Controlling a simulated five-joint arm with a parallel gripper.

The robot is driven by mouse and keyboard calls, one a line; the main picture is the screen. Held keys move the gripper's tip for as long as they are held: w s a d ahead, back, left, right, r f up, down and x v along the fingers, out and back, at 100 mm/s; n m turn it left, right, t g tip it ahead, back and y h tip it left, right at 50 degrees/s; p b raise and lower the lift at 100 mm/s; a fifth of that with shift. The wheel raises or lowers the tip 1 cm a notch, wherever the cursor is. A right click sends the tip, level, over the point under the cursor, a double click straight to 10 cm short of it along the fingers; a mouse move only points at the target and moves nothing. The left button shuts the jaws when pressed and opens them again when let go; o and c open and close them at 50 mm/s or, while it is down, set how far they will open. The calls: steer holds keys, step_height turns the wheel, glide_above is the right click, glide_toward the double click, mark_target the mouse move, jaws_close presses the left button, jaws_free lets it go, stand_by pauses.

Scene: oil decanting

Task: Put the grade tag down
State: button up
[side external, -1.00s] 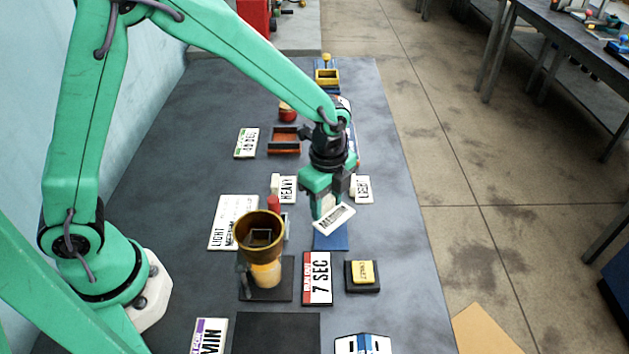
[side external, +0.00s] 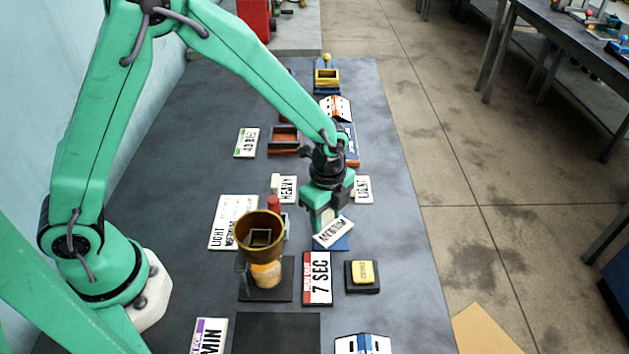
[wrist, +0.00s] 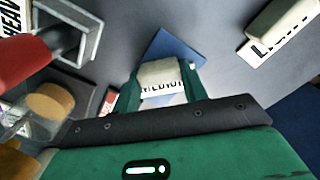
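The grade tag reading MEDIUM (side external: 334,233) is a white plate with a pale grip block, tilted in the side view. My gripper (side external: 322,222) is shut on it, and the wrist view shows the block (wrist: 160,72) between the two green fingers. The tag is over the blue pad (side external: 341,244), whose far part also shows in the wrist view (wrist: 175,46). Whether the tag touches the pad is unclear. The HEAVY tag (side external: 288,190) lies to the left and the LIGHT tag (side external: 364,189) to the right.
A brass funnel (side external: 259,231) over an amber vessel stands close to the left. A white grade list (side external: 225,222) lies further left.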

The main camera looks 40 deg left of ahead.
mark_target(326, 216)
steer(key=o, duration=0.4)
steer(key=shift+o, duration=0.2)
steer(key=shift+r, duration=0.1)
step_height(326, 216, up, 12)
stand_by(0.5)
stand_by(0.4)
